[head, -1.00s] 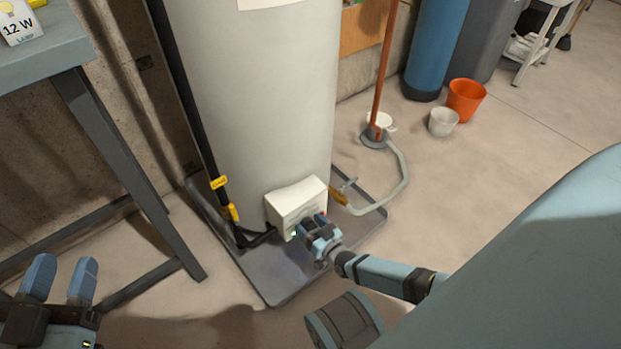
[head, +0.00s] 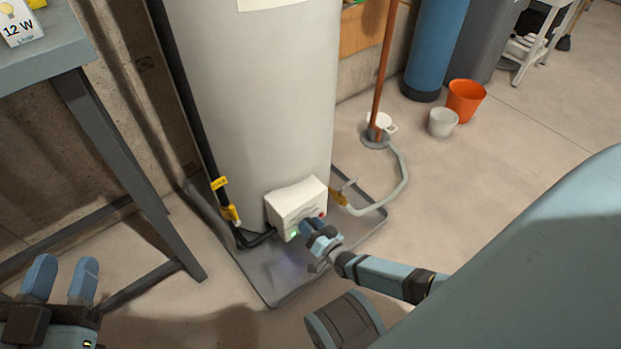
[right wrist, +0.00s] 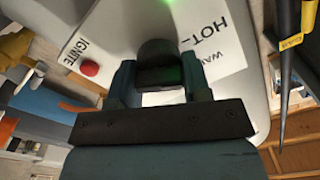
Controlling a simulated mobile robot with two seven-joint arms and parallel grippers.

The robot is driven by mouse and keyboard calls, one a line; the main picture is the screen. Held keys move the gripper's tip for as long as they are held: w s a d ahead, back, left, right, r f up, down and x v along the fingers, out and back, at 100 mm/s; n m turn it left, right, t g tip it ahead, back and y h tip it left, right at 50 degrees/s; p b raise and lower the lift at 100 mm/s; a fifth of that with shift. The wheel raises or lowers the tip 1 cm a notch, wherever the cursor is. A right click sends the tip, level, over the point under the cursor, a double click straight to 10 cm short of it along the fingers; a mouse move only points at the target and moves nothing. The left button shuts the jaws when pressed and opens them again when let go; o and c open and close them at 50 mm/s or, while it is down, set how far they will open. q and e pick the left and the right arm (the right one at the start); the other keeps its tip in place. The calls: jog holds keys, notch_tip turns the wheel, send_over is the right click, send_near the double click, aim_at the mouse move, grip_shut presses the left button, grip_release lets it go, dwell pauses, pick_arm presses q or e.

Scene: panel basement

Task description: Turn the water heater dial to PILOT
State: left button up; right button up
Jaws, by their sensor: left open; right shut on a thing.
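The white water heater (head: 255,90) stands on a grey tray, with a white control box (head: 292,200) low on its front. In the right wrist view the box face shows a red IGNITE button (right wrist: 89,68), the words HOT and WA..., and a green light at the top. My right gripper (head: 309,228) is at the box front. In the right wrist view its fingers (right wrist: 160,82) are shut on the dark dial (right wrist: 158,50). The dial's pointer and the PILOT mark cannot be made out. My left gripper (head: 64,283) is open and empty at the lower left.
A grey table (head: 75,90) stands at the left. A black pipe with yellow tags (head: 218,183) runs down the heater's left side. A grey hose (head: 400,175) curves right of the tray. An orange bucket (head: 465,98) and a white bucket (head: 442,121) stand farther back.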

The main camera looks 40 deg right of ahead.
jog(key=m, duration=0.5)
jog(key=shift+d+f+m, duration=0.1)
jog(key=shift+f+m, duration=0.05)
jog(key=shift+m, duration=0.15)
jog(key=m, duration=0.4)
jog(key=shift+f, duration=0.1)
jog(key=m, duration=0.5)
jog(key=shift+f, duration=0.1)
jog(key=m, duration=0.4)
jog(key=shift+f, duration=0.15)
jog(key=shift+m, duration=0.7)
jog(key=o, duration=0.9)
